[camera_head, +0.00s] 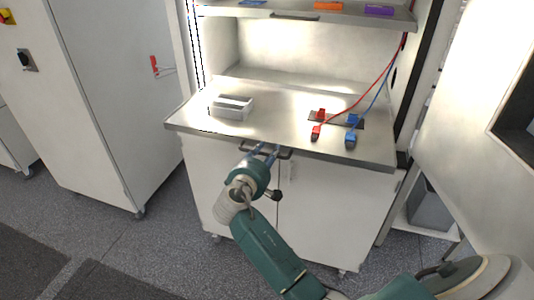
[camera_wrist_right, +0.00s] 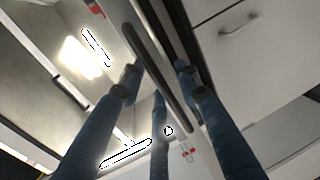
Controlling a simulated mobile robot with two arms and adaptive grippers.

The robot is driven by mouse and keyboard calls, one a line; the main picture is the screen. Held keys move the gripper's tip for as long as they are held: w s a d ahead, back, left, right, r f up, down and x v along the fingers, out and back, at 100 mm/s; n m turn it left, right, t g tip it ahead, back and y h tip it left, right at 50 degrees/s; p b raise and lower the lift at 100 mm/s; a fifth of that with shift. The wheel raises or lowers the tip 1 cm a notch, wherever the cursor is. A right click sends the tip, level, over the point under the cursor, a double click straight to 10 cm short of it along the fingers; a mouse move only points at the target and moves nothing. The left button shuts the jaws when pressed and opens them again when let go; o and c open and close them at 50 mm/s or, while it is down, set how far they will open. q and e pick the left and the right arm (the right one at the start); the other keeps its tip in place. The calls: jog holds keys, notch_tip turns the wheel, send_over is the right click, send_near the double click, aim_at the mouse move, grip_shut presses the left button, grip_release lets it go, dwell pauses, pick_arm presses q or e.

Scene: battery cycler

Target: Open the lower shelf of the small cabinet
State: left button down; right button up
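The small cabinet has a lower shelf (camera_head: 275,125), a pale metal top with a dark bar handle (camera_head: 284,155) at its front edge. The shelf is at the cabinet's front, above two white doors. My right gripper (camera_head: 264,150) is at this handle, its fingers pointing at the shelf edge. In the right wrist view the dark handle (camera_wrist_right: 160,70) runs diagonally between the blue fingers of my right gripper (camera_wrist_right: 158,80). The fingers are spread, with gaps to the bar; contact is not clear. My left gripper is not in view.
A white cabinet (camera_head: 110,80) stands at left. Grey floor (camera_head: 150,245) is open in front.

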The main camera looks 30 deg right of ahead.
jog(key=shift+s+a, duration=0.1)
jog(key=shift+a, duration=0.05)
jog(key=v, duration=1.1)
jog(key=shift+s+a+r, duration=0.2)
jog(key=shift+s, duration=0.1)
